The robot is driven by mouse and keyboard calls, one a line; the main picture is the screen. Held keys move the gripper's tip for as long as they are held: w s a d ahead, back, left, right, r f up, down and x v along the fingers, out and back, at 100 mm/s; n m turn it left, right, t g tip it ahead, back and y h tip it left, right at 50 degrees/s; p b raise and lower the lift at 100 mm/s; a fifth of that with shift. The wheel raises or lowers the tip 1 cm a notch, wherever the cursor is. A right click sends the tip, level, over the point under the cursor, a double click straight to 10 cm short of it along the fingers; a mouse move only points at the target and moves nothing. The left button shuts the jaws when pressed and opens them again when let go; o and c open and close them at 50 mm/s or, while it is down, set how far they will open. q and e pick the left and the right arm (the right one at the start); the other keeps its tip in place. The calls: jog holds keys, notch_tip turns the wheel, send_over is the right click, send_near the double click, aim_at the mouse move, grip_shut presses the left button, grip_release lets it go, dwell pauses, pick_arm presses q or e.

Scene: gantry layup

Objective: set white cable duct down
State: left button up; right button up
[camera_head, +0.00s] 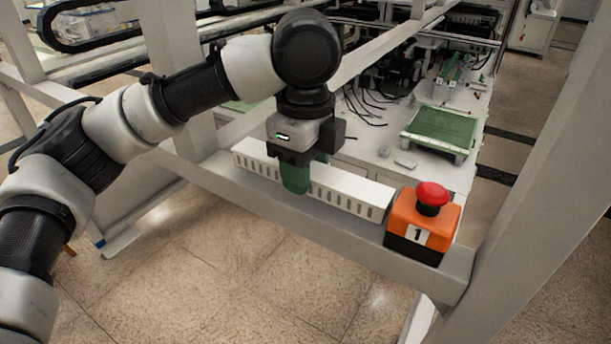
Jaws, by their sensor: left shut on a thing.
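The white cable duct (350,194) is a long slotted bar lying along the grey gantry beam (230,184). My left gripper (296,184) comes down over it from above, with green fingers around its middle. It is shut on the duct and hides part of it. The duct looks level and at the beam's top; I cannot tell whether it rests on the beam or is just above it. My right gripper is not in view.
An orange box with a red emergency button (432,198) stands on the beam just right of the duct's end. Grey gantry posts (540,170) rise at both sides. Behind is a white worktable (455,178) with a green board (440,131) and black cables.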

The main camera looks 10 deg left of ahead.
pick_arm(q)
jog(key=shift+w+f, duration=0.1)
jog(key=shift+f, duration=1.2)
jog(key=shift+p, duration=0.3)
jog(key=o, duration=1)
jog(key=shift+c, duration=0.2)
notch_tip(320, 180, up, 12)
jog(key=shift+r+b, duration=0.1)
jog(key=shift+b, duration=0.45)
